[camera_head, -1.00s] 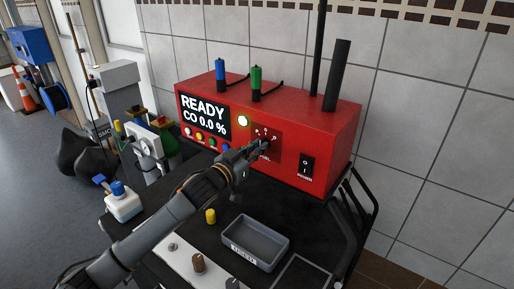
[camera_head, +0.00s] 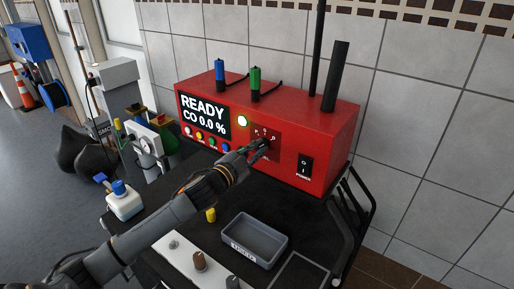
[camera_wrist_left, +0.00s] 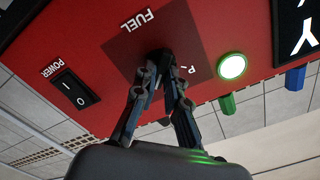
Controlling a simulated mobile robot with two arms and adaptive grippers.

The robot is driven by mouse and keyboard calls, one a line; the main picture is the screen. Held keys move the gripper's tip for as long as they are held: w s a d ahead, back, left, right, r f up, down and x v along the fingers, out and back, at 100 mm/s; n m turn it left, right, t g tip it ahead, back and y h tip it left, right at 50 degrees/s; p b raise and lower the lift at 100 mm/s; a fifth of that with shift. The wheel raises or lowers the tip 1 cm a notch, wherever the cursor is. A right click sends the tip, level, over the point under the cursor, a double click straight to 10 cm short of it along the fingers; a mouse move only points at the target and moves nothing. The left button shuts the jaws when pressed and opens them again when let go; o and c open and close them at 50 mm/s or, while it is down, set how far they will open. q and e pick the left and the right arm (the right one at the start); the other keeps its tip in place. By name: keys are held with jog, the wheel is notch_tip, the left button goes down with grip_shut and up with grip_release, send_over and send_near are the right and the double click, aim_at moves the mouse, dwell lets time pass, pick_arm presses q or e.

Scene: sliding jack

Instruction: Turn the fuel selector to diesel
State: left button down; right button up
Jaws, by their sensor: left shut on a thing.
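The fuel selector is a small dark knob (camera_wrist_left: 158,56) on a dark red panel (camera_head: 275,147) labelled FUEL, on the front of the red analyser box (camera_head: 320,128). My left gripper (camera_head: 260,144) is at the knob, its fingers shut on it from both sides. In the left wrist view, the gripper (camera_wrist_left: 163,68) points at the panel and its fingertips hide much of the knob. Small letters sit around the knob; a P shows in the left wrist view. The knob's pointing direction is hard to tell. My right gripper is out of view.
A lit green lamp (camera_head: 243,121) and a READY display (camera_head: 204,115) are left of the panel; the power switch (camera_head: 305,166) is to its right. A grey tray (camera_head: 254,241) and a yellow cap (camera_head: 210,215) are on the black cart top below.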

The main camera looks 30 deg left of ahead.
pick_arm(q)
jog(key=shift+m, duration=0.6)
jog(key=c, duration=1.4)
grip_release()
jog(key=s, duration=0.4)
jog(key=s+a, duration=0.1)
jog(key=s, duration=0.7)
jog(key=shift+a, duration=0.35)
jog(key=shift+f, duration=0.1)
